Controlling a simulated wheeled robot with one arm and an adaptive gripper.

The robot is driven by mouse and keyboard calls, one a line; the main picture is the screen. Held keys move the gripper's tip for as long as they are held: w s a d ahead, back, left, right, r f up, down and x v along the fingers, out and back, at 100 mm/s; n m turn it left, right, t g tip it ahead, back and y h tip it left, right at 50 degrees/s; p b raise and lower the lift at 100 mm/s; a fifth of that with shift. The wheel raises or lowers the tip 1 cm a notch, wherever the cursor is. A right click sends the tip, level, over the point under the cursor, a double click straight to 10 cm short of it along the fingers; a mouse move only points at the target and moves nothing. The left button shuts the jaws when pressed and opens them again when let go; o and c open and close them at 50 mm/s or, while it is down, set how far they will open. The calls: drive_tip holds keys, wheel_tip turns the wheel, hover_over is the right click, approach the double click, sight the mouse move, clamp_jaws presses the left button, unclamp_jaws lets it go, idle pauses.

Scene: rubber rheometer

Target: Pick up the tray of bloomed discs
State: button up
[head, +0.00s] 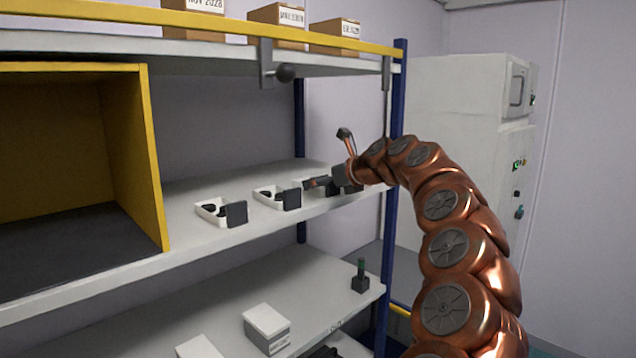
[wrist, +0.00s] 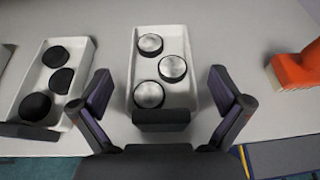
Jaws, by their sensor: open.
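In the wrist view, a white tray (wrist: 189,100) with a dark front tab (wrist: 161,121) holds three discs with pale, silvery tops (wrist: 172,68). My gripper (wrist: 161,82) is open, with one finger on each side of this tray's front part. Nothing is held between the fingers, and I cannot tell whether either touches the tray. In the head view, my gripper (head: 326,183) is over the rightmost tray (head: 301,183) on the middle shelf and hides most of it.
Left of it, a similar tray (wrist: 87,62) holds three plain black discs (wrist: 61,80). Another tray (head: 207,212) stands farther left, near a yellow-edged box (head: 152,160). An orange brush-like object (wrist: 298,66) lies on the right. A blue post (head: 398,90) stands at the shelf end.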

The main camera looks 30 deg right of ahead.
drive_tip(key=shift+w+f, duration=0.25)
drive_tip(key=shift+w, duration=0.3)
drive_tip(key=shift+c, duration=0.2)
drive_tip(key=c, duration=1.3)
drive_tip(key=shift+o, duration=0.2)
drive_tip(key=shift+r, duration=0.15)
